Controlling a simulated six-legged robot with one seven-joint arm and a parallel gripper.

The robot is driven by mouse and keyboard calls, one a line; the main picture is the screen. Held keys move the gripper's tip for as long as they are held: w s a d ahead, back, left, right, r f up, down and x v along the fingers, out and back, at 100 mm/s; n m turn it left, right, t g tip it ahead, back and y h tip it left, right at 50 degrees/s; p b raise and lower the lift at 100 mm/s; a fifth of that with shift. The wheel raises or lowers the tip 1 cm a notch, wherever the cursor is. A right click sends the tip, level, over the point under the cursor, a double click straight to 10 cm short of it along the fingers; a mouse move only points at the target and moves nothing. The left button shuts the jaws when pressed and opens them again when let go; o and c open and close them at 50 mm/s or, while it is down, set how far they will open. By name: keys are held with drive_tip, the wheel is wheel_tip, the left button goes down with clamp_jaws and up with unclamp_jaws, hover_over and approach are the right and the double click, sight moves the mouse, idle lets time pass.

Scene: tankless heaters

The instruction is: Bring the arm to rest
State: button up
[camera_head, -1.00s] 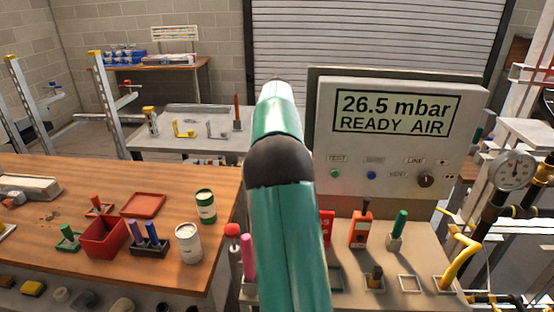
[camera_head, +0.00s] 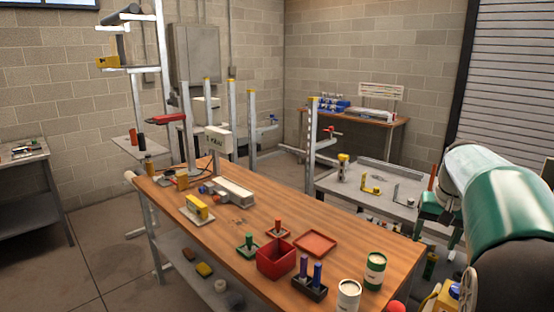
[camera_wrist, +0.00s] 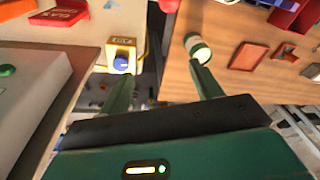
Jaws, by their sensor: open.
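My arm (camera_head: 500,205), green with a dark joint, fills the right edge of the head view. In the wrist view my gripper (camera_wrist: 163,88) is open, its two green fingers spread with nothing held between them. The gap looks onto the space beside the wooden bench. A green-and-white can (camera_wrist: 197,47) appears just beyond the right fingertip; I cannot tell whether they touch. A yellow block with a blue knob (camera_wrist: 121,60) appears beyond the left finger.
The wooden bench (camera_head: 235,232) carries a red bin (camera_head: 276,262), a red tray (camera_head: 316,243), a green-labelled can (camera_head: 375,270) and a white can (camera_head: 349,296). A grey table (camera_head: 340,190) stands behind. Open floor (camera_head: 95,255) lies left of the bench.

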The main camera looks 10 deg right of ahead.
drive_tip(key=s+a+n+t, duration=0.1)
drive_tip(key=s+a+n, duration=0.1)
drive_tip(key=s+a, duration=0.7)
drive_tip(key=s+a+n+t, duration=0.2)
drive_tip(key=s+a, duration=0.2)
drive_tip(key=a, duration=0.9)
drive_tip(key=s+a+f+n, duration=0.1)
drive_tip(key=s+a+f, duration=0.4)
drive_tip(key=s+a, duration=0.1)
drive_tip(key=shift+s+n+t, duration=0.4)
drive_tip(key=shift+s, duration=0.45)
